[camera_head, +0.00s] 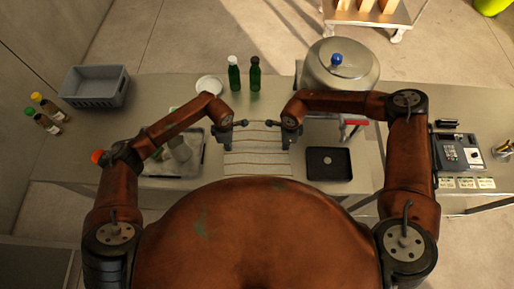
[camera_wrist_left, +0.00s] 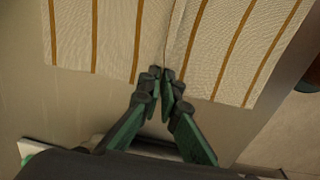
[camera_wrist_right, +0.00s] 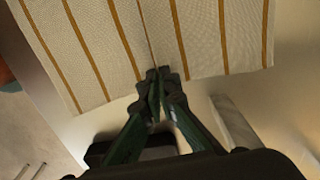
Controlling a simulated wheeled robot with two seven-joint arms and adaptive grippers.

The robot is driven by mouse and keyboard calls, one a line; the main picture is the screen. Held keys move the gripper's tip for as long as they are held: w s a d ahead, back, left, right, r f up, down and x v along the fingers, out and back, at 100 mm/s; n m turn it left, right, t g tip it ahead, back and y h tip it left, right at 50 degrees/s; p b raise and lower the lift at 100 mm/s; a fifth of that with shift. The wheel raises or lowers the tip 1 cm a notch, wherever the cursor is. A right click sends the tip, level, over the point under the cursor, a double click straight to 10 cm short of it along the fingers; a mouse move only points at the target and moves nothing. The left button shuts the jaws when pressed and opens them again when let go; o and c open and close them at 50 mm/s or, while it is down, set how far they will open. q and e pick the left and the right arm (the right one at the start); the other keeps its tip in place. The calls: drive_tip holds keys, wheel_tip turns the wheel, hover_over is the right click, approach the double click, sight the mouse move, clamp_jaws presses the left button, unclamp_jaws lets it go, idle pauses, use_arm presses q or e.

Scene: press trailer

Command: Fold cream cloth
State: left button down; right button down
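The cream cloth (camera_head: 257,161) with brown stripes lies on the metal counter in the middle of the head view. My left gripper (camera_head: 241,124) is at its left edge and my right gripper (camera_head: 273,124) at its right edge, both about level with each other. In the left wrist view the fingertips (camera_wrist_left: 166,76) are together on the cloth edge, and a crease runs from them into the cloth (camera_wrist_left: 220,40). In the right wrist view the fingertips (camera_wrist_right: 156,74) also close on the edge, with a similar crease in the cloth (camera_wrist_right: 200,35).
A black tray (camera_head: 329,164) lies right of the cloth, and a tray with items (camera_head: 187,165) lies left. Two green bottles (camera_head: 244,76), a white bowl (camera_head: 209,85) and a large metal pot (camera_head: 341,68) stand behind. A grey basket (camera_head: 95,87) is far left.

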use_arm(q)
drive_tip(key=shift+s+a+f, duration=0.1)
use_arm(e)
drive_tip(key=shift+s+d+f, duration=0.1)
idle(0.6)
